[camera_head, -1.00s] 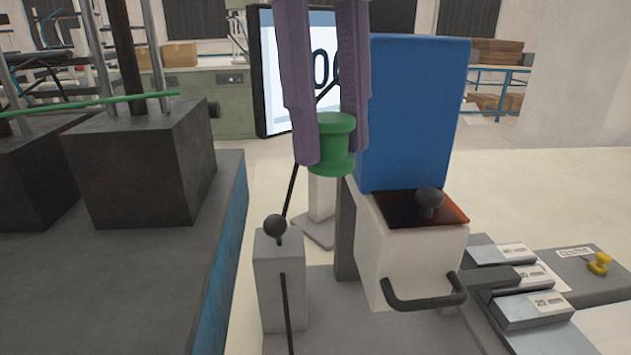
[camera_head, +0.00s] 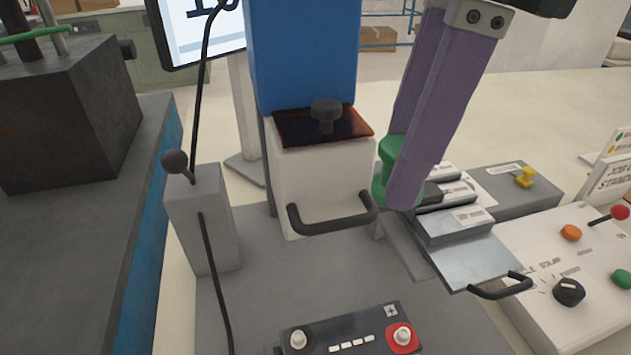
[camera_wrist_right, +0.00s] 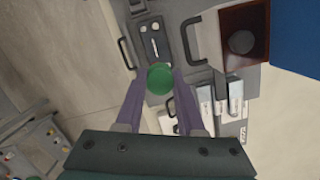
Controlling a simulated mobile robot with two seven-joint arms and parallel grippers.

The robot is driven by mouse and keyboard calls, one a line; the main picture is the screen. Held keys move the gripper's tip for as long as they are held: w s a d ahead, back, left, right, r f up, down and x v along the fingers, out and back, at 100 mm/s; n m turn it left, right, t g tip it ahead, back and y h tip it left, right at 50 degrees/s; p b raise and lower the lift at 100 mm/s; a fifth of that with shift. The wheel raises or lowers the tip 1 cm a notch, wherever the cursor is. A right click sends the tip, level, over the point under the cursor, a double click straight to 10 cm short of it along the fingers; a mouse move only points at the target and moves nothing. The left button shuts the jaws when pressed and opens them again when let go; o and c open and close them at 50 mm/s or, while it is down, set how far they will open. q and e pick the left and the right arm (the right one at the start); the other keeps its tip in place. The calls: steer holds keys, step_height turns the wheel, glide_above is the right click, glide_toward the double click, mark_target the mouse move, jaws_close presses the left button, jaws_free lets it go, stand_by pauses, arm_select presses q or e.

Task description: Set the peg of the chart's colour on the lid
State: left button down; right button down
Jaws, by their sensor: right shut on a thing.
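My right gripper (camera_head: 405,185) is shut on a green spool-shaped peg (camera_head: 388,160) and holds it to the right of a white box (camera_head: 308,185). In the right wrist view the peg (camera_wrist_right: 160,79) shows end-on between the purple fingers. The box has a dark reddish top plate (camera_head: 350,127) with a black knob (camera_head: 325,115); I cannot tell whether this is the lid. A sheet-metal plate with a black handle (camera_head: 470,262) lies to its right. White cards (camera_head: 608,182), partly cut off, stand at the right edge. My left gripper is not in view.
A blue column (camera_head: 305,50) rises behind the box. A grey post with a ball-topped lever (camera_head: 175,160) stands left of it. At right are a yellow piece (camera_head: 526,177) and a white console (camera_head: 580,250) with a red-topped lever.

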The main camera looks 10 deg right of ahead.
steer(key=m, duration=0.2)
steer(key=a+f+m, duration=0.1)
steer(key=m, duration=0.1)
steer(key=shift+s+a+t, duration=0.2)
steer(key=shift+t, duration=0.1)
steer(key=shift+f+m+b, duration=0.3)
steer(key=shift+b, duration=0.05)
steer(key=b, duration=1)
glide_above(348, 339)
steer(key=f, duration=1.5)
steer(key=shift+s+d+f, duration=0.2)
step_height(348, 339, down, 4)
steer(key=b, duration=0.2)
steer(key=shift+f+b, duration=0.1)
steer(key=shift+b, duration=0.3)
steer(key=c, duration=0.5)
jaws_free()
